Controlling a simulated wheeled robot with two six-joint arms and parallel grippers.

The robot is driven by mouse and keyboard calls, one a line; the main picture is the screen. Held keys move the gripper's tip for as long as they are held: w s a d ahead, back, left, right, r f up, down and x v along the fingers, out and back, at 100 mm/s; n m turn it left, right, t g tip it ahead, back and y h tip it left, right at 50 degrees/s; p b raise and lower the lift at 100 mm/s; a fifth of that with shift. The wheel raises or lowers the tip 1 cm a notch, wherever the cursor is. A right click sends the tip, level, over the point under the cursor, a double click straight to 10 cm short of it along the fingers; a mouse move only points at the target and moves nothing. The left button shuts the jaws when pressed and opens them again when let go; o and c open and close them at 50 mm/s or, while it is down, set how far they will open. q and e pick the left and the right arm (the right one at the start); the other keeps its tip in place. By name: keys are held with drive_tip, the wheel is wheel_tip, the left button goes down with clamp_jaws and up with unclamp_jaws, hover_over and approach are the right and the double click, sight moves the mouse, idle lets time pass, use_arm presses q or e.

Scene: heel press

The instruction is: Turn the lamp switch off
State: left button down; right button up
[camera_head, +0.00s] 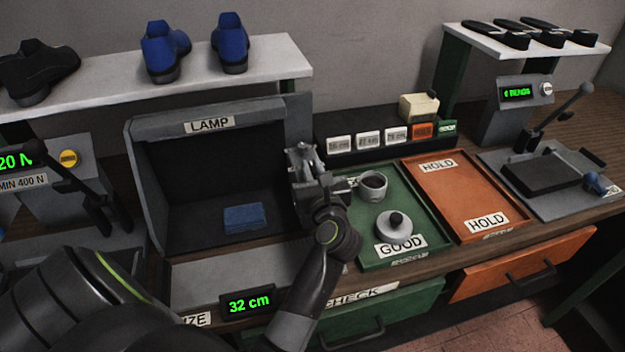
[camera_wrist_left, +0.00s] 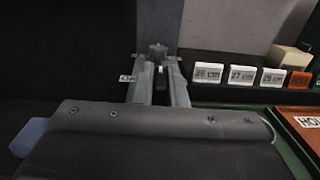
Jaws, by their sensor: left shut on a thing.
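The lamp booth (camera_head: 160,150) is a grey open-fronted box with a LAMP label (camera_head: 209,125); its inside looks dark, with no glow. My left gripper (camera_head: 303,155) is at the booth's right front edge. In the left wrist view its two fingers (camera_wrist_left: 160,82) are close together on a small dark part, which I take to be the lamp switch (camera_wrist_left: 158,50). The fingers cover most of the switch, so its exact position is hard to tell. My right gripper is not in view.
A blue block (camera_head: 246,219) lies inside the booth. Size tags (camera_head: 368,141) stand behind. A 32 cm display (camera_head: 249,302) is in front.

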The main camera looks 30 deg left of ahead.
use_arm(q)
drive_tip(key=n+g+y+b, duration=0.1)
drive_tip(key=g+b, duration=0.1)
drive_tip(key=n+g+y+b, duration=0.1)
drive_tip(key=n, duration=0.1)
drive_tip(key=shift+f+g+y+b, duration=0.2)
drive_tip(key=shift+g+y+b, duration=0.1)
drive_tip(key=shift+g+b, duration=0.1)
drive_tip(key=shift+r+n+g+y+b, duration=0.2)
drive_tip(key=shift+n+g+y+b, duration=0.4)
drive_tip(key=shift+n+g+b, duration=0.5)
drive_tip(key=shift+g, duration=0.4)
drive_tip(key=c, duration=1.5)
unclamp_jaws()
drive_tip(key=shift+o, duration=0.2)
drive_tip(key=shift+d, duration=0.1)
